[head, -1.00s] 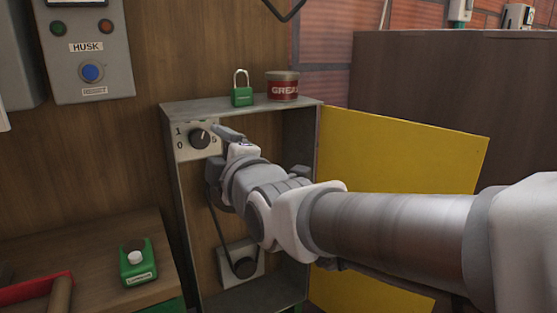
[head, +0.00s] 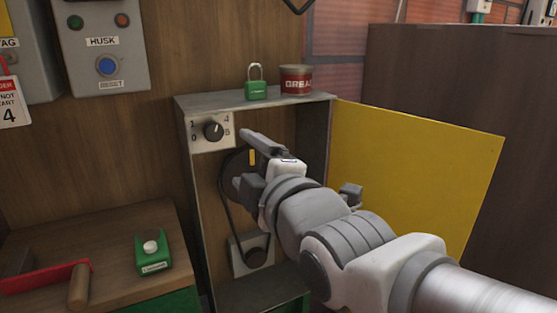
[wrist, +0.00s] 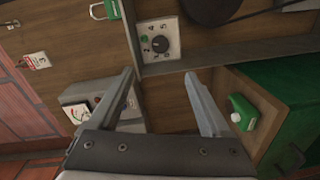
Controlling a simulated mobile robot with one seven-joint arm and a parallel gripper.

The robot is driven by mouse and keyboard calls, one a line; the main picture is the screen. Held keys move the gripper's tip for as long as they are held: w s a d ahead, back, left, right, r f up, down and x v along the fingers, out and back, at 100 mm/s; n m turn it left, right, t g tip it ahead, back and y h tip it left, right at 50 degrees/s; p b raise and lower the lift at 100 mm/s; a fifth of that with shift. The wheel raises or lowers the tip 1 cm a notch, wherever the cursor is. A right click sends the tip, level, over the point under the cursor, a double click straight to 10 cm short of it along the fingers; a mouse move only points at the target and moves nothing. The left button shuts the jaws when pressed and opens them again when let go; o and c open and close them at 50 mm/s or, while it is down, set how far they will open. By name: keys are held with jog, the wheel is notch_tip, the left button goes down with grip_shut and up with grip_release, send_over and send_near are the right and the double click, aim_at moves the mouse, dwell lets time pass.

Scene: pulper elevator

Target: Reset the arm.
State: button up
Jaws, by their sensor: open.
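My gripper (head: 242,160) is in front of the open grey cabinet (head: 184,150), just right of and below the selector dial (head: 213,131). In the wrist view my gripper (wrist: 160,73) has its two fingers spread wide with nothing between them. The dial (wrist: 160,44) shows ahead of the fingertips there, apart from them. My arm reaches in from the lower right of the head view, in front of the cabinet's right side and the lower part of its yellow door (head: 415,165).
A green padlock (head: 256,85) and a grease tin (head: 296,80) stand on the cabinet top. A belt and lower pulley (head: 254,256) are inside. A HUSK button box (head: 105,45) hangs at upper left.

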jog(key=s+d+f+m+g+h, duration=0.1)
jog(key=d+f+m+g+h, duration=0.15)
jog(key=d+f+m, duration=0.35)
jog(key=s+d+f+m+g+h, duration=0.1)
jog(key=d+f+m+g+h, duration=0.1)
jog(key=d+f+m+h, duration=0.45)
jog(key=s+d+f+m+g, duration=0.3)
jog(key=s+d+m+g, duration=0.1)
jog(key=s+d+m, duration=0.55)
notch_tip(320, 180, up, 22)
jog(key=p, duration=2.3)
jog(key=shift+s+r+g, duration=0.15)
jog(key=shift+r+g, duration=0.05)
jog(key=shift+g, duration=0.15)
jog(key=shift+n, duration=0.3)
